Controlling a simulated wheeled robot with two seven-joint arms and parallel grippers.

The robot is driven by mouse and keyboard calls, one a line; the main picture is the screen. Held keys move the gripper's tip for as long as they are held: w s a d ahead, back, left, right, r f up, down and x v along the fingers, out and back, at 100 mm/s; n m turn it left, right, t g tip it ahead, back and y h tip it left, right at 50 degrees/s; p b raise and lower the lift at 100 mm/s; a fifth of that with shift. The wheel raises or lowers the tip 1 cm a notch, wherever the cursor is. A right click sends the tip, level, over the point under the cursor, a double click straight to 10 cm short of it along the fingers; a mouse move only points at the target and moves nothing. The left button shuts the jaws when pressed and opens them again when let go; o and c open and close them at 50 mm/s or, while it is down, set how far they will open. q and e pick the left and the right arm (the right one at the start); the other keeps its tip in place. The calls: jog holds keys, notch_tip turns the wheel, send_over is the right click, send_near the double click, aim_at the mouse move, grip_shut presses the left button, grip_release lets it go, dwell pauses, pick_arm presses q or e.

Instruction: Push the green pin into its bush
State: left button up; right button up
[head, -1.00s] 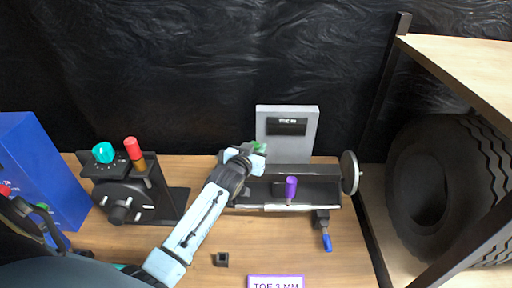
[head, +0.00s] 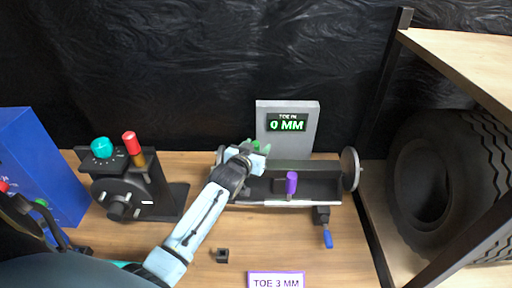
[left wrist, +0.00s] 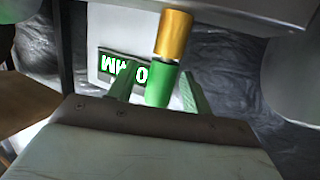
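The green pin (left wrist: 160,86) shows in the left wrist view as a green cylinder, with a gold section (left wrist: 173,36) directly beyond it. I cannot tell whether the gold is the bush or part of the pin. In the head view a bit of the green pin (head: 256,145) shows beside my left gripper (head: 262,158). My left gripper's two fingers (left wrist: 160,90) stand apart on either side of the green end, with a visible gap on the left side. My right gripper is not in view.
A grey display (head: 287,142) reads "TOE IN 0 MM" behind the black fixture (head: 325,192), which carries a purple pin (head: 291,182). Left stand a red-topped device (head: 130,190) and blue box (head: 38,165). A tyre (head: 440,185) is right. A "TOE 3 MM" card (head: 276,281) lies in front.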

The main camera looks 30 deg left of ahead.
pick_arm(q)
jog(key=p+v, duration=0.1)
jog(key=v, duration=1.2)
jog(key=shift+s+p, duration=0.2)
jog(key=shift+p, duration=0.1)
jog(key=shift+d, duration=0.1)
